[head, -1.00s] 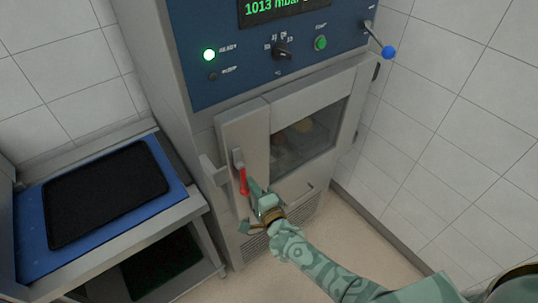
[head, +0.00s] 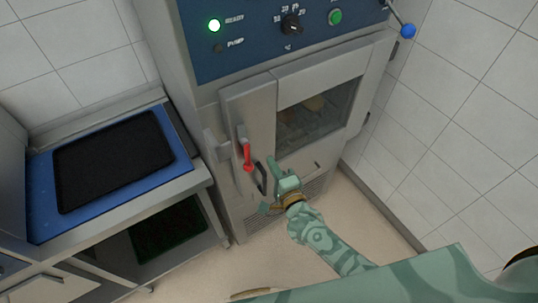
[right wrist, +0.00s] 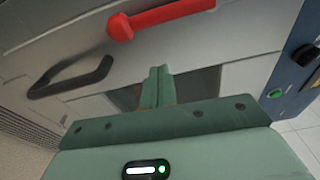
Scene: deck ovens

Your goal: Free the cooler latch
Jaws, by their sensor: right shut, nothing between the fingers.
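The cooler door (head: 235,102) is a grey metal front with a dark window (head: 315,112). Its red latch lever (head: 247,157) hangs downward from a grey mount at the door's left side. The lever also shows at the top of the right wrist view (right wrist: 170,14). A black door handle (head: 262,180) sits just right of and below the lever. My right gripper (head: 272,165) is shut and empty, to the right of the lever and handle, apart from the lever. Its closed fingers (right wrist: 158,85) point at the door front in the right wrist view. My left gripper is out of view.
A blue control panel (head: 250,50) with a green lamp and knobs is above the door. A blue-ball lever (head: 408,31) sticks out at its right. A steel bench (head: 195,180) with a black tray (head: 115,160) stands left. Open floor (head: 390,235) lies right.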

